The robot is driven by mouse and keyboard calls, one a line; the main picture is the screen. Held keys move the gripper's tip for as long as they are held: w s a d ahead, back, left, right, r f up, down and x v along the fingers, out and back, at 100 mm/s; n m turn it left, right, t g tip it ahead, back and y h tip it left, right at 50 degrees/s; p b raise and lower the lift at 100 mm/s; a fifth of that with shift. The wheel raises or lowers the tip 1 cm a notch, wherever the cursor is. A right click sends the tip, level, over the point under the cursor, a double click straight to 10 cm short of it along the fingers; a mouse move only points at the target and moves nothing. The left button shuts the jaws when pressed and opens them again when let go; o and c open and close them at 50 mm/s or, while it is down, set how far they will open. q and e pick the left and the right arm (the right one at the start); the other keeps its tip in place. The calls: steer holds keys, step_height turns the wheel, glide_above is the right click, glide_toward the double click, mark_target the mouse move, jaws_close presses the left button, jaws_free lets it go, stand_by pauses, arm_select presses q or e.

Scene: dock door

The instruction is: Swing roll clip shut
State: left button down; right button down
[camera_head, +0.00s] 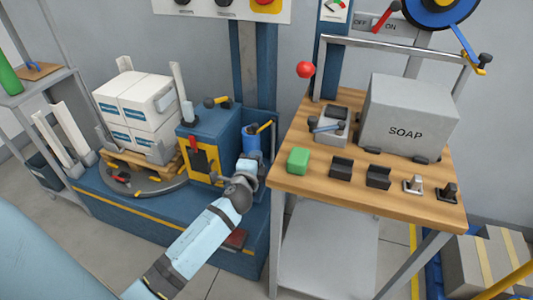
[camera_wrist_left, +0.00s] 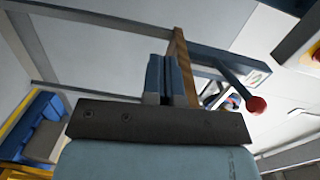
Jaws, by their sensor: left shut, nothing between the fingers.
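A blue roll (camera_head: 252,141) stands at the right end of the blue machine, just left of the wooden table. A short orange-tipped lever (camera_head: 265,127), which looks like the roll clip, sticks out at the roll's upper right. How far the clip stands open I cannot tell. My left gripper (camera_head: 248,165) is just in front of and below the roll, hiding its lower part. Whether it touches the roll or clip is unclear. In the left wrist view the blue fingers (camera_wrist_left: 165,70) are together and empty. My right gripper is not in view.
The wooden table (camera_head: 300,185), holding a grey SOAP box (camera_head: 410,117) and a green block (camera_head: 298,160), is close to my left gripper's right. White boxes (camera_head: 135,103) sit on a pallet at left. A red-knobbed lever (camera_head: 305,70) rises behind the table.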

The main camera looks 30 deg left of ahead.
mark_target(255, 129)
arm_select(q)
steer(key=a+x, duration=0.1)
steer(key=x, duration=0.2)
steer(key=b+x, duration=0.1)
steer(key=x, duration=0.3)
steer(key=s+a+x, duration=0.1)
steer(key=x, duration=0.3)
steer(key=shift+w+a+f+b, duration=0.2)
steer(key=shift+w+a+b, duration=0.1)
steer(key=shift+a+b, duration=0.1)
steer(key=shift+a, duration=0.1)
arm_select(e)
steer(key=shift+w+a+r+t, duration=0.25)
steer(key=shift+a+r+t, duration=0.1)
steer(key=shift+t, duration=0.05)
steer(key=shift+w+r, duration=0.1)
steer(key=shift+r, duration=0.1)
arm_select(q)
steer(key=shift+a, duration=0.75)
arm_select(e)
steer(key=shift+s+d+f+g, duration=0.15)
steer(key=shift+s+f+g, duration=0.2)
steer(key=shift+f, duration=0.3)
